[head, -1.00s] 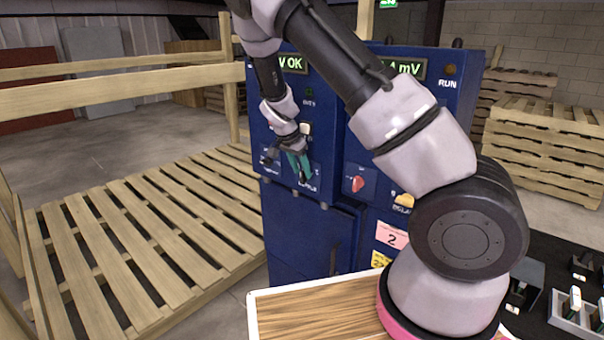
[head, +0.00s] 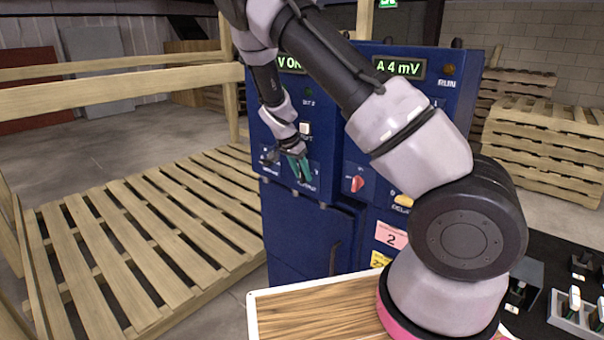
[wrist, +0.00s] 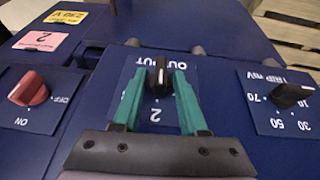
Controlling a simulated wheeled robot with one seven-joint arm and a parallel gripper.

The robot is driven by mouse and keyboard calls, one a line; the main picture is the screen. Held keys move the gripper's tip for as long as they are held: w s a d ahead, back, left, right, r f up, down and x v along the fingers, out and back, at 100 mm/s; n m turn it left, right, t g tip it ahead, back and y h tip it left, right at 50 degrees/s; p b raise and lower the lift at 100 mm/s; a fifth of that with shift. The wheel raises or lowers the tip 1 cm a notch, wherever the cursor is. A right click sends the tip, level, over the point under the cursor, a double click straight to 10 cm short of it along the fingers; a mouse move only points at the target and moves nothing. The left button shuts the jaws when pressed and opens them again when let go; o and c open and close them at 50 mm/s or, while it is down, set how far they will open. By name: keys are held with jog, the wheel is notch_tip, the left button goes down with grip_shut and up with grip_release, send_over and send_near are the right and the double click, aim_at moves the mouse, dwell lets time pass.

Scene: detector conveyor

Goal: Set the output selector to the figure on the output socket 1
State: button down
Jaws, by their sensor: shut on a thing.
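The output selector (wrist: 160,78) is a black knob on a blue plate with the word OUTPUT, upside down in the wrist view. A figure 2 shows on the plate just below the knob in that view; other figures are hidden by the fingers or too small to read. My gripper (wrist: 158,95) has its green fingers on either side of the knob, shut on it. In the head view my gripper (head: 301,168) is at the lower front of the blue cabinet's left part. I cannot make out an output socket 1 in either view.
A red ON/OFF knob (wrist: 30,92) and a black TRIP mV knob (wrist: 292,96) flank the selector. A pink label (head: 391,236) with a 2 and a yellow label (head: 379,260) are on the cabinet. A wooden pallet (head: 140,240) lies to the left.

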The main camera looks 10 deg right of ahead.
jog(key=g+h, duration=0.2)
jog(key=n+g+h, duration=0.1)
jog(key=g, duration=0.1)
jog(key=shift+w+a+f, duration=0.2)
jog(key=shift+w+a, duration=0.05)
jog(key=shift+w, duration=0.15)
jog(key=g+h, duration=0.1)
jog(key=n+g+h, duration=0.1)
jog(key=g+h, duration=0.2)
jog(key=shift+w+a+f, duration=0.15)
jog(key=shift+f, duration=0.15)
dwell(0.4)
jog(key=c, duration=0.8)
grip_release()
jog(key=shift+w+a, duration=0.1)
jog(key=v, duration=1)
jog(key=shift+w+a, duration=0.2)
jog(key=shift+a, duration=0.05)
